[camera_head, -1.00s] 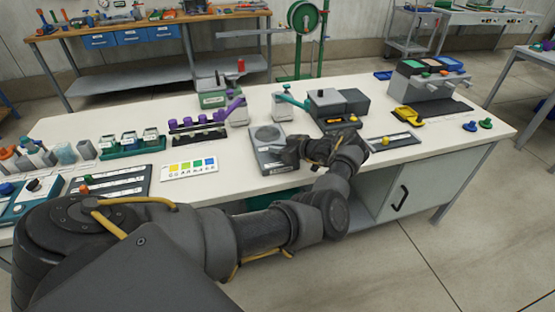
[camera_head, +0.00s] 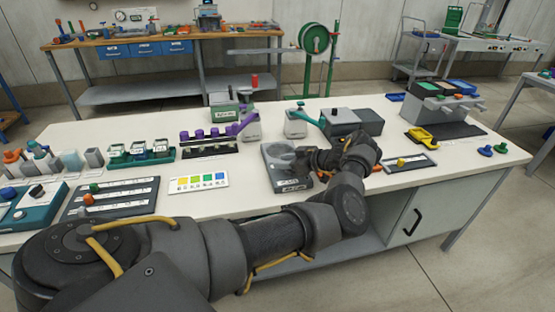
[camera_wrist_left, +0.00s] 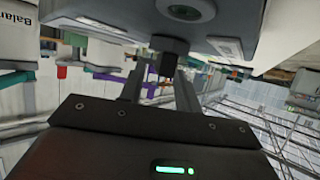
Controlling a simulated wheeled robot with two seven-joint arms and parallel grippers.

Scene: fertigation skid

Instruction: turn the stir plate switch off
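The stir plate (camera_head: 271,156) is a flat grey box with a round top disc, near the front edge of the white table. My left gripper (camera_head: 297,158) is at its right side, low over the plate, and hides part of it. In the left wrist view, a grey housing (camera_wrist_left: 110,12) with a round knob fills the top. A small dark block (camera_wrist_left: 168,66) shows between the two fingers of my left gripper (camera_wrist_left: 160,80), which stand apart. I cannot tell whether they touch it or which part is the switch. My right gripper is out of view.
A colour chart card (camera_head: 199,182) lies left of the plate. A dark panel with a yellow knob (camera_head: 401,162) lies right, beside my arm. A grey box (camera_head: 341,116) and purple-capped rack (camera_head: 208,148) stand behind. The table's right front is mostly clear.

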